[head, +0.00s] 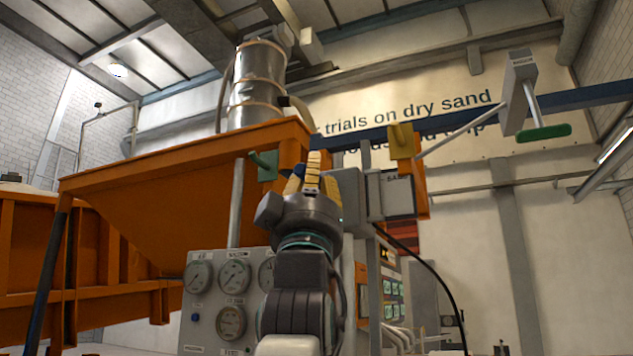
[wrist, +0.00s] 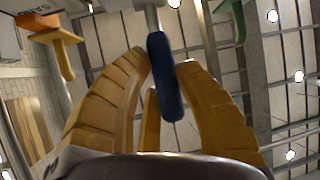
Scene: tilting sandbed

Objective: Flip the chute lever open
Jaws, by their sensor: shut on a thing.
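My gripper (head: 311,172) is raised in front of the orange hopper's right end in the head view, its yellow fingers pointing up. In the wrist view my gripper (wrist: 166,66) is shut on a dark blue handle (wrist: 165,85), with fingers on both sides of it. The handle hangs from a thin pale rod (wrist: 153,18). In the head view only a small blue patch (head: 299,170) shows between the fingers. I cannot read a label naming this handle as the chute lever.
A green handle (head: 264,163) is just left of my gripper. A yellow handle (head: 402,141) is to the right, and another green handle (head: 543,133) hangs farther right. A gauge panel (head: 215,300) stands below left. A grey box (head: 392,195) is close on the right.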

